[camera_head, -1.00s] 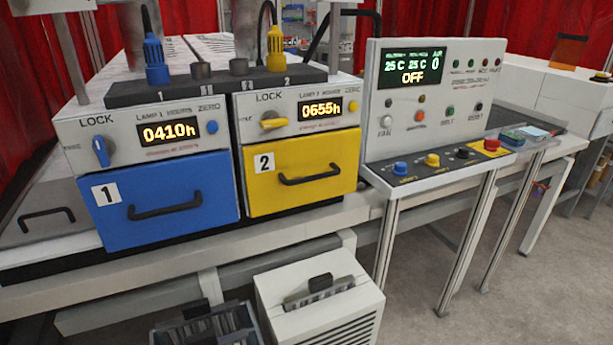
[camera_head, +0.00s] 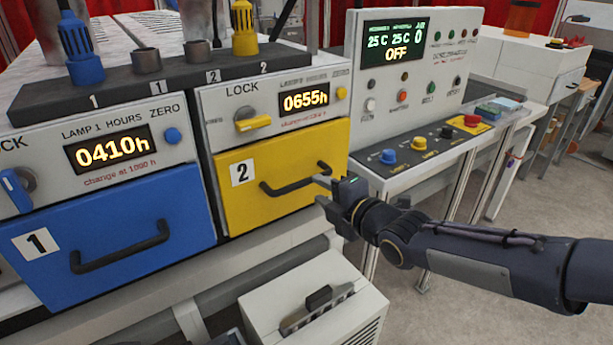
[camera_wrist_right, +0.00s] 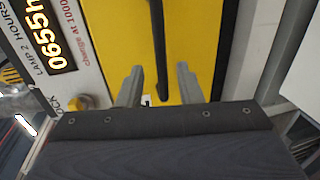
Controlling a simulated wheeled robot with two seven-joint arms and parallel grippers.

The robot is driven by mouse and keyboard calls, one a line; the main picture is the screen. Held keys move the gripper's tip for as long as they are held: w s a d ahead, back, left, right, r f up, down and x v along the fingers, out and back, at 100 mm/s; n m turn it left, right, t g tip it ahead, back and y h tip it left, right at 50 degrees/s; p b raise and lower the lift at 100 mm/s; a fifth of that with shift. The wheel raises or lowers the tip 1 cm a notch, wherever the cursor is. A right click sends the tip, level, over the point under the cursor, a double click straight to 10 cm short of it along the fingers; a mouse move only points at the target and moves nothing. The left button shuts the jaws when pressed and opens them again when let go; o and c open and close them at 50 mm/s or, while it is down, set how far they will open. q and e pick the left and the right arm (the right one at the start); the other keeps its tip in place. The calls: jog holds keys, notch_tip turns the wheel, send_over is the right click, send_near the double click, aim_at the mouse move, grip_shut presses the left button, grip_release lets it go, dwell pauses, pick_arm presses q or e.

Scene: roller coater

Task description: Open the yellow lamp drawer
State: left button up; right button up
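The yellow lamp drawer (camera_head: 240,205), marked 2, is shut flush in its housing in the head view. Its black bar handle (camera_head: 296,182) runs across its front. The yellow lock knob (camera_head: 252,120) lies roughly level above it. My right gripper (camera_head: 325,190) is in front of the drawer's right side, near the handle's right end. In the right wrist view my two grey fingers (camera_wrist_right: 160,85) are apart, with the handle (camera_wrist_right: 161,50) between them in the picture and the yellow front (camera_wrist_right: 195,30) behind. I see no contact with the handle. My left gripper is not in view.
The blue drawer (camera_head: 120,240), marked 1, is shut at the left. A control panel (camera_head: 420,70) with a button console (camera_head: 430,145) stands close to the right of the yellow drawer. A white box (camera_head: 310,300) stands below. Open floor lies at the lower right.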

aim_at(308, 183)
jog(key=p+x, duration=0.1)
jog(key=x, duration=0.5)
jog(key=shift+w+a+f, duration=0.1)
jog(key=shift+w+a, duration=0.1)
jog(key=shift+w, duration=0.1)
grip_shut()
